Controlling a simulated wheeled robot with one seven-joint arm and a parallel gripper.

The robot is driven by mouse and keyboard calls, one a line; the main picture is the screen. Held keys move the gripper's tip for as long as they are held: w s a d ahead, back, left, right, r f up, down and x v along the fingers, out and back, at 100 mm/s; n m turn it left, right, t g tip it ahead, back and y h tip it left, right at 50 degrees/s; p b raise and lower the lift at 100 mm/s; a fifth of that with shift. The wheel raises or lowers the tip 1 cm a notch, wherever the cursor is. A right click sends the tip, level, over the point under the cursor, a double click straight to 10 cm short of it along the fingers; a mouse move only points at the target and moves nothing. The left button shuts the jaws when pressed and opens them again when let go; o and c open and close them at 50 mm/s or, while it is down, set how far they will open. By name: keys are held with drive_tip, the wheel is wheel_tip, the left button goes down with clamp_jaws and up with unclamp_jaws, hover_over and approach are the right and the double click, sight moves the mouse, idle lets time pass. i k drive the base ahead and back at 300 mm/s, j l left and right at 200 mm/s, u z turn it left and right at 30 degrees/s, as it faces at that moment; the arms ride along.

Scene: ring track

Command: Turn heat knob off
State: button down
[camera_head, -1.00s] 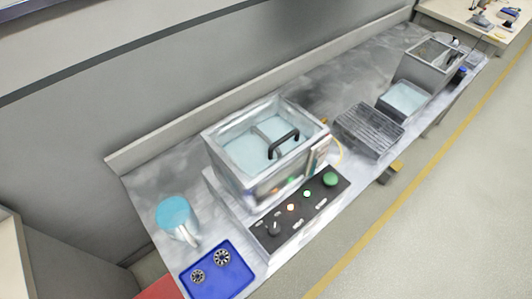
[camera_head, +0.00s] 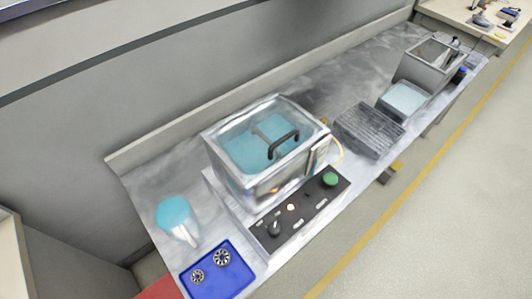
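A black control panel (camera_head: 310,207) lies in front of a metal bath with teal liquid (camera_head: 262,145). A dark knob (camera_head: 274,228) with a pale mark sits at the panel's left end; I take it for the heat knob, but its label is too small to read. A pale pinkish lamp (camera_head: 291,207) is lit right of the knob. A spot further right (camera_head: 307,194) is dark. A large green button (camera_head: 330,179) is at the right end. My gripper is not in view, and nothing covers the knob.
A black handle (camera_head: 281,143) rises above the bath. A blue tray (camera_head: 236,278) with two round metal parts and a teal-topped container (camera_head: 174,214) stand at the left. A dark grated box (camera_head: 368,130) and another basin (camera_head: 404,97) are right. The floor in front is clear.

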sight(274, 228)
drive_tip(key=u, duration=0.45)
drive_tip(key=k+l+u, duration=0.15)
drive_tip(key=u, duration=0.2)
drive_tip(key=k+l+u, duration=0.1)
drive_tip(key=k+u, duration=0.25)
drive_tip(key=i, duration=0.1)
